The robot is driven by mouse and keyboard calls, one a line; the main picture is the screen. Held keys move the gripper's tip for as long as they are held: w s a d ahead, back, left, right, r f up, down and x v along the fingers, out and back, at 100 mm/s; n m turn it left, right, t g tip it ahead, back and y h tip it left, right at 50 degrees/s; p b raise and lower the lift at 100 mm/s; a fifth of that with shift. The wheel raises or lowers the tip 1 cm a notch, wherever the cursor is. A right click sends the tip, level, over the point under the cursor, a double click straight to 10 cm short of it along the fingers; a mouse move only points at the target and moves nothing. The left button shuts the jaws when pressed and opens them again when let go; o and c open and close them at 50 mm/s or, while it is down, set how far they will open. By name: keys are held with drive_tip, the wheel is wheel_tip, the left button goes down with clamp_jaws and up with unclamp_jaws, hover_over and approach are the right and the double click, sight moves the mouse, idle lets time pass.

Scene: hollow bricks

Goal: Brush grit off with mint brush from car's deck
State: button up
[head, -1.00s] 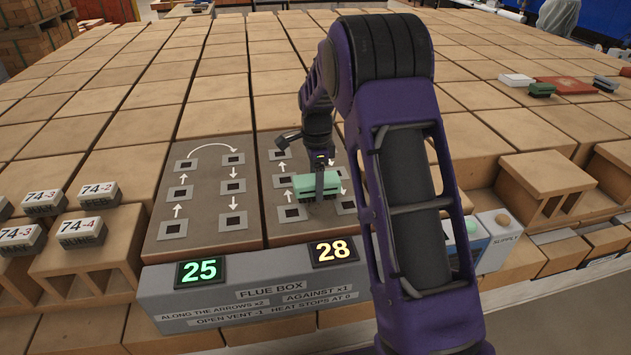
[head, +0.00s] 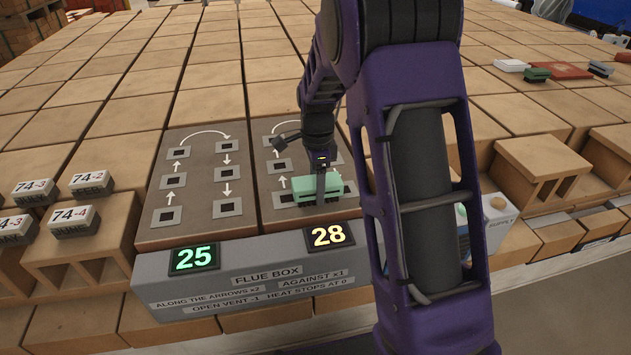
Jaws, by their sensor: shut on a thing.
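The mint brush (head: 303,190) is a pale green block held level in my gripper (head: 321,188). My gripper is shut on it from above. The brush is low over the front part of the right-hand panel (head: 267,205) of the flue box; I cannot tell whether its bristles touch. It hides part of the front row of square vents. The car's deck (head: 92,148) is a wide floor of tan bricks around and behind the panels. No grit can be made out on it at this size.
The flue box (head: 255,265) shows a green 25 (head: 194,259) and a yellow 28 (head: 329,235). Tagged grey-and-white blocks (head: 75,222) sit at left. A dark green brush (head: 537,74) and a red plate (head: 562,70) lie far right. My arm hides the panel's right side.

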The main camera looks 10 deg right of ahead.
drive_tip(key=shift+w+p, duration=1.8)
drive_tip(key=shift+w, duration=2.35)
drive_tip(key=shift+w+f+p, duration=0.1)
drive_tip(key=shift+w+p, duration=0.25)
drive_tip(key=shift+w, duration=0.75)
drive_tip(key=shift+w, duration=1.6)
wheel_tip(320, 180, up, 6)
drive_tip(key=shift+r, duration=0.25)
drive_tip(key=shift+r, duration=1.4)
